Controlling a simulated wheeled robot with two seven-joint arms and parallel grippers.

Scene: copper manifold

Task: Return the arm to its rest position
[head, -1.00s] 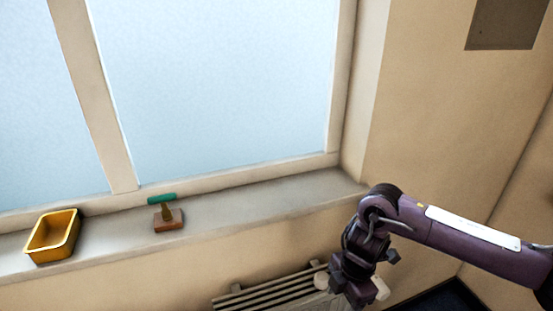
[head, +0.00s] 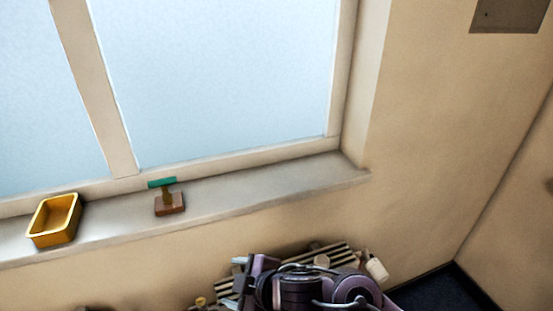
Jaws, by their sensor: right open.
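My right gripper (head: 235,282) is low in the head view, at the bottom middle, in front of the radiator. Its jaws are open, pointing left, and nothing shows between them. The purple and dark links of my right arm run right from it along the bottom edge, and the lower part of the arm is cut off. The gripper is below the window sill and apart from the things on it. My left gripper is not in view.
A yellow open bin (head: 54,220) stands at the left of the window sill (head: 270,197). Right of it is a brown block with a brass stem and green bar handle (head: 162,183). The radiator (head: 340,255) is below the sill, partly hidden by my arm.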

